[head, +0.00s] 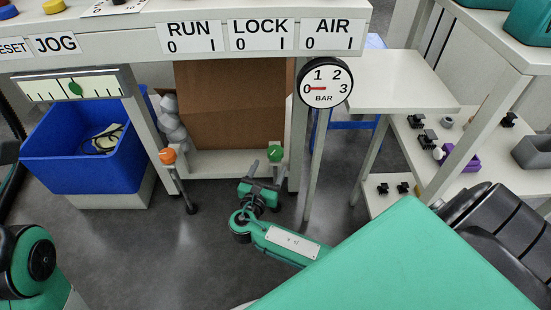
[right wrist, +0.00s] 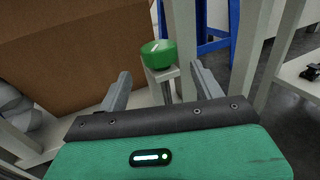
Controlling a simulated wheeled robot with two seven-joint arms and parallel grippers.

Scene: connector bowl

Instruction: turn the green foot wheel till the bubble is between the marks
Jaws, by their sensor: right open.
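The green foot wheel (head: 274,153) sits on top of a post at the right end of the low white shelf in the head view. It also shows in the right wrist view (right wrist: 158,54), with a pale line on its top. My right gripper (head: 262,184) is open and empty just in front of and below the wheel. In the right wrist view its two fingers stand apart, with the wheel between and beyond the tips. The level scale (head: 45,91) hangs at upper left. Its green bubble (head: 75,88) is near the middle; the exact marks are too small to judge.
An orange foot wheel (head: 168,156) stands at the shelf's left end. A blue bin (head: 70,160) is at left and a brown box (head: 230,105) behind the wheels. The pressure dial (head: 325,83) hangs by the right leg. The floor in front is clear.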

